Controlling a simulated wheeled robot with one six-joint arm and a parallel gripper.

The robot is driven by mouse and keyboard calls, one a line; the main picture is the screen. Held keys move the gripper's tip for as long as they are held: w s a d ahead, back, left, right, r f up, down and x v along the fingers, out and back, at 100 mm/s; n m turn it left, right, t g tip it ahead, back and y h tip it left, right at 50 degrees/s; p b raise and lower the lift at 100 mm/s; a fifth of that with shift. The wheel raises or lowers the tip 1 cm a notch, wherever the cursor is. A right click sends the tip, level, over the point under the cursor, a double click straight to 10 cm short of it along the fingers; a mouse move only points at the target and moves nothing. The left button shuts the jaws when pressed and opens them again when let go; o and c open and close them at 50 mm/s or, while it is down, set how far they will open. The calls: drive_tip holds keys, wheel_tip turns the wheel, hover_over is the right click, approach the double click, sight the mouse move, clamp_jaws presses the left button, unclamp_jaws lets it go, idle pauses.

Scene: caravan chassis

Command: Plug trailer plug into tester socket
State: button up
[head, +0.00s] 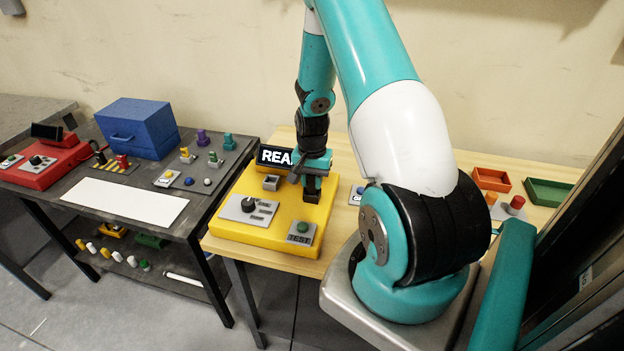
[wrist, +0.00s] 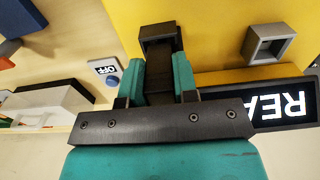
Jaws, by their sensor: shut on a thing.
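The yellow tester box (head: 262,222) stands on the light wooden table and carries a lit display (head: 275,156) whose visible letters read "REA". A grey square socket (head: 271,182) on its top is open and empty; it also shows in the wrist view (wrist: 270,45). My gripper (head: 312,180) is over the box's right rear part, to the right of the grey socket. In the wrist view its teal fingers (wrist: 160,80) are shut on the black plug (wrist: 160,72). The plug's far end meets a dark square piece (wrist: 159,34) against the yellow; I cannot tell whether it is seated there.
A rotary knob plate (head: 247,207) and a green TEST button (head: 302,227) are on the box. An OFF switch (wrist: 106,70) sits beside it. An orange tray (head: 491,178) and green tray (head: 549,192) are at right. A dark bench with a blue toolbox (head: 138,125) is at left.

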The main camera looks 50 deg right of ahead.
drive_tip(key=shift+f+b, duration=0.8)
drive_tip(key=shift+f, duration=0.35)
drive_tip(key=o, duration=1)
drive_tip(key=shift+r, duration=0.15)
wheel_tip(320, 180, up, 17)
drive_tip(key=b, duration=0.3)
drive_tip(key=shift+r, duration=0.1)
drive_tip(key=w+a+r+n+b, duration=0.1)
drive_tip(key=w+a+r+n, duration=0.15)
drive_tip(key=a+n, duration=0.7)
drive_tip(key=s+a+r+n+y, duration=0.1)
drive_tip(key=s+a+n, duration=0.2)
drive_tip(key=a, duration=0.6)
drive_tip(key=s+a+r+n+y+b, duration=0.1)
drive_tip(key=s+a+n, duration=0.3)
drive_tip(key=s+a, duration=0.4)
drive_tip(key=s+a+r+n+y, duration=0.1)
drive_tip(key=s+a+n, duration=0.3)
drive_tip(key=a, duration=0.7)
drive_tip(key=shift+s+a+r+y, duration=0.15)
drive_tip(key=shift+s+y, duration=0.15)
drive_tip(key=shift+s, duration=0.35)
drive_tip(key=shift+s+a+r+y, duration=0.1)
drive_tip(key=shift+s+y, duration=0.2)
drive_tip(key=shift+s, duration=0.3)
